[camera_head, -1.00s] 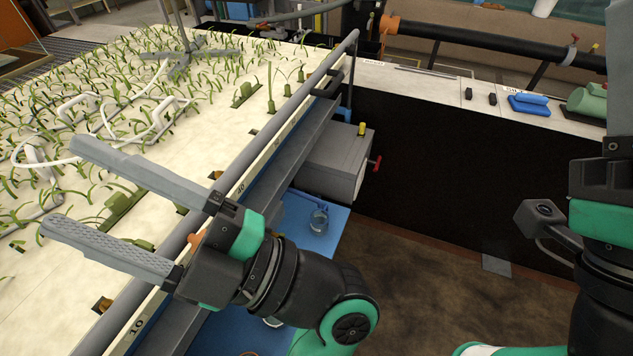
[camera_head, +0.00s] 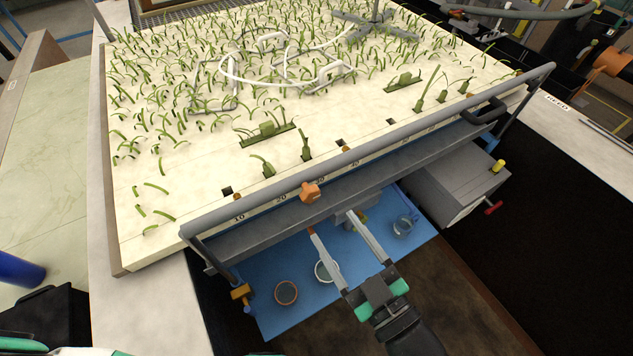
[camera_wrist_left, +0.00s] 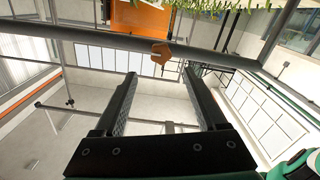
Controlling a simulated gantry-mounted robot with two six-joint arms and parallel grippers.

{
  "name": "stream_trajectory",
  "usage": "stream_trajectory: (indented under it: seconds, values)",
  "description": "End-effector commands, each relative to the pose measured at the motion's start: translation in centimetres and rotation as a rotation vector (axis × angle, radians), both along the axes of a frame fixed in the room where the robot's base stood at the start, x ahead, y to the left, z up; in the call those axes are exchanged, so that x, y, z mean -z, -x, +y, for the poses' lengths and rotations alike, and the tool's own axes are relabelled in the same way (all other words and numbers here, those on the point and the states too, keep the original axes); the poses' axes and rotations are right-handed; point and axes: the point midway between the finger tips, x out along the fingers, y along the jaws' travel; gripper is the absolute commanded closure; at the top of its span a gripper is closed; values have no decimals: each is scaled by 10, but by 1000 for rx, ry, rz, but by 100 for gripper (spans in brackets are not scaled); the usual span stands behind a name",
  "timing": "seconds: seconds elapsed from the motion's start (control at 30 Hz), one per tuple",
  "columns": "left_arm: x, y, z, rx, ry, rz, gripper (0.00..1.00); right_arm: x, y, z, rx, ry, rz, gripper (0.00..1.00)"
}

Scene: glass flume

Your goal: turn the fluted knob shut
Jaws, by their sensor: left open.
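My left gripper (camera_head: 331,223) is open and empty below the front rail, its two long grey fingers pointing up toward the grey trough edge. In the left wrist view its fingers (camera_wrist_left: 159,72) stand wide apart with nothing between them. An orange piece (camera_head: 310,192) sits on the front rail just beyond the fingertips, apart from them; it also shows in the left wrist view (camera_wrist_left: 162,54). A small yellow knob (camera_head: 498,166) stands on the grey box at right, with a red handle (camera_head: 493,208) on its side. I cannot tell which of these is fluted. My right gripper is out of view.
The front rail (camera_head: 375,149) runs along the pale planted bed (camera_head: 180,209). Below it, a blue shelf (camera_head: 273,322) holds a glass beaker (camera_head: 403,225) and small round dishes (camera_head: 286,292). A brass-coloured fitting (camera_head: 241,292) is at the shelf's left corner.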

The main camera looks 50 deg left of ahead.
Motion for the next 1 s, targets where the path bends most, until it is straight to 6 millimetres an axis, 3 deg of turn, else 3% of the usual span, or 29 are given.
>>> stream_trajectory:
  seconds: [0.03, 0.23, 0.3, 0.5, 0.87, 1.0]
  values:
    - [-12, -1, 4, -1, -4, 4, 26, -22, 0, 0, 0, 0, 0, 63]
    - [-10, -1, 22, -4, 0, 6, 26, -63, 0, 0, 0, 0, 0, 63]
    - [1, -5, 39, -8, 2, -1, 26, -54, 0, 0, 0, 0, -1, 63]
    - [1, -11, 70, -4, 3, 0, 26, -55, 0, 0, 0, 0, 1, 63]
    - [1, -13, 77, -2, 3, 0, 26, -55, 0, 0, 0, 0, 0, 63]
    - [1, -13, 77, -2, 3, 0, 52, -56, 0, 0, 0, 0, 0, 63]
